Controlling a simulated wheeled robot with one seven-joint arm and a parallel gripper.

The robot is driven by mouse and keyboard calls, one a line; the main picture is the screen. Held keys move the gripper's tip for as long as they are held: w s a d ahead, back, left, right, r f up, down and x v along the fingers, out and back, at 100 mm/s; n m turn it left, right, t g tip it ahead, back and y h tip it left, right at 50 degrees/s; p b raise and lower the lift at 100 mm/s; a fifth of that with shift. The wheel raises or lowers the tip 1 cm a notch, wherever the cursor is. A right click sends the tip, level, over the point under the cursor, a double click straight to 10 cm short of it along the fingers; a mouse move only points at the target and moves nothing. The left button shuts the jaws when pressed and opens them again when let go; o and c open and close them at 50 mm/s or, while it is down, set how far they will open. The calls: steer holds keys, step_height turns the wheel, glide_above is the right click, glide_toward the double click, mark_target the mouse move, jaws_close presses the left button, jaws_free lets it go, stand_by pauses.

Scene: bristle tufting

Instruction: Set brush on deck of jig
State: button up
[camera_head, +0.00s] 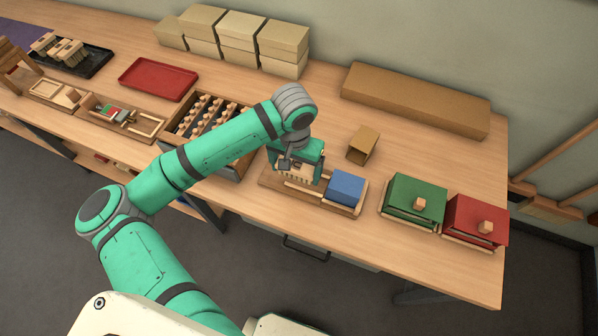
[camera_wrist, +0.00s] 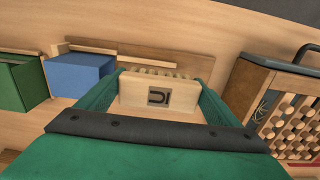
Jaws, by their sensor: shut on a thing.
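The wooden jig (camera_head: 350,211) lies on the bench, with a blue block (camera_head: 346,185) on its right end. My gripper (camera_head: 296,172) is over the left part of the jig and is shut on the brush. In the wrist view the pale wooden brush (camera_wrist: 147,96) sits between my two green fingers (camera_wrist: 160,102) and bears a dark square mark. The jig (camera_wrist: 190,62) and blue block (camera_wrist: 80,74) show just beyond it. Whether the brush touches the deck is hidden.
A green box (camera_head: 415,200) and a red box (camera_head: 475,222), both with knobs, stand right of the jig. A compartment tray of wooden pieces (camera_head: 200,118) is to the left. A long cardboard box (camera_head: 415,100) lies at the back.

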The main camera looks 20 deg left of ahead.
mark_target(299, 174)
steer(key=shift+w+d+f, duration=0.15)
steer(key=shift+w+f, duration=0.7)
steer(key=shift+f, duration=0.2)
steer(key=shift+w+f, duration=0.1)
steer(key=shift+f, duration=1.5)
steer(key=shift+f, duration=0.1)
steer(key=o, duration=1)
step_height(299, 174, up, 12)
steer(key=shift+r, duration=0.15)
